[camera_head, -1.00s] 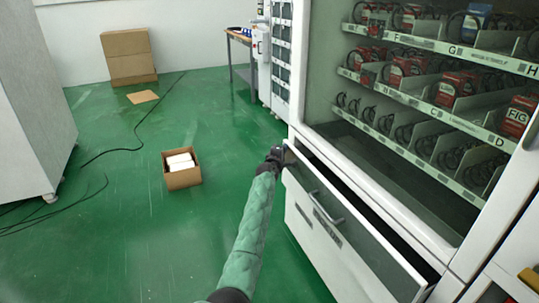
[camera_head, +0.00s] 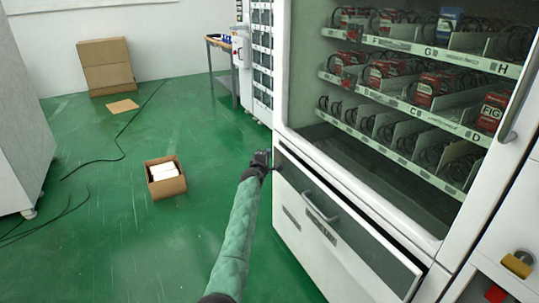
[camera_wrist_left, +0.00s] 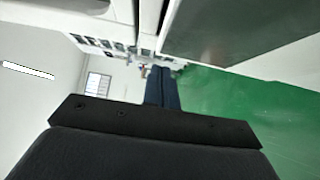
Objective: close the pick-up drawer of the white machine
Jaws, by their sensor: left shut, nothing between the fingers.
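The white machine (camera_head: 365,192) stands at the right in the head view, with its pick-up drawer (camera_head: 300,232) low on its front. The drawer front has a dark upper band and a bar handle (camera_head: 320,208). It sits close to the machine's body, with only a thin dark line along its top edge; I cannot tell if it is fully flush. My left gripper (camera_head: 268,160) is at the drawer's upper left corner; whether it touches is unclear. In the left wrist view its fingers (camera_wrist_left: 162,88) are together and empty. My right gripper is not in view.
Shelves of boxed goods show behind the machine's glass. An open cardboard box (camera_head: 166,180) stands on the green floor to the left, with black cables beyond it. A grey cabinet (camera_head: 25,120) is at the far left.

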